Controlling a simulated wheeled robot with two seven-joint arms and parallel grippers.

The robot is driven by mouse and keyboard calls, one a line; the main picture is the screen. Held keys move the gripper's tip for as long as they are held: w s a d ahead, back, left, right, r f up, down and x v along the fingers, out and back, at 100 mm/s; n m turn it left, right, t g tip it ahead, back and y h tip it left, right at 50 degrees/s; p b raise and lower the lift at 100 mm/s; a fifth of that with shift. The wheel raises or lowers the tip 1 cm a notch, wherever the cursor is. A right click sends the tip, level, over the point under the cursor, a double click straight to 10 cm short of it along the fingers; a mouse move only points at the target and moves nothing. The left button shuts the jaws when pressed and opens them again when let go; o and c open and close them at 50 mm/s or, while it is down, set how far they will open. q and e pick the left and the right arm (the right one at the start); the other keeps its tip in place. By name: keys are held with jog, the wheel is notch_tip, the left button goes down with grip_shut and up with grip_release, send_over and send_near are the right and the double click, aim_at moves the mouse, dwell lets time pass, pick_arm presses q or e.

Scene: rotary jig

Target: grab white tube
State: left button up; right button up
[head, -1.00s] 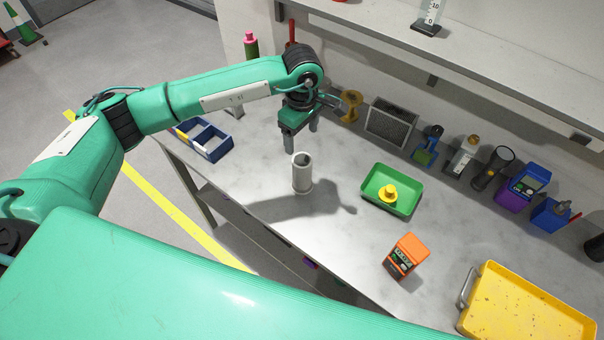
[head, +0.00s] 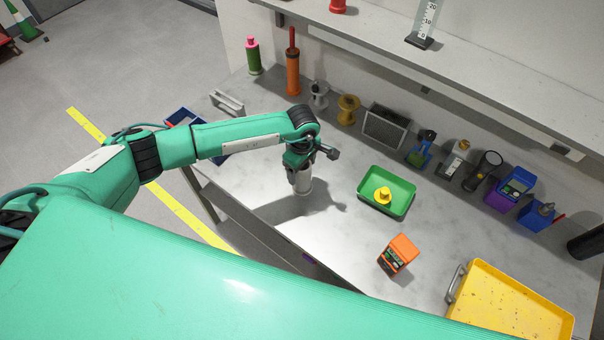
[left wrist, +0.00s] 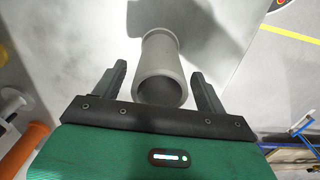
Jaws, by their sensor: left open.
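The white tube (head: 306,187) stands upright on the grey table, partly hidden by my left gripper (head: 300,180) in the head view. In the left wrist view the tube (left wrist: 160,72) has its open, hollow end facing the camera. My left gripper (left wrist: 161,85) is open, with one finger on each side of the tube's near end. A gap shows on both sides, so the fingers do not appear to press on it. My right gripper is not in view.
A green tray (head: 372,204) with a yellow piece (head: 382,194) lies right of the tube. An orange box (head: 398,254) and a yellow tray (head: 520,300) are nearer the right. Several tools line the wall. A blue bin (head: 181,117) sits behind my left arm.

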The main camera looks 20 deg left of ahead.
pick_arm(q)
jog(key=shift+f, duration=0.2)
jog(key=c, duration=1.3)
jog(key=shift+c, duration=0.7)
jog(key=shift+r, duration=0.1)
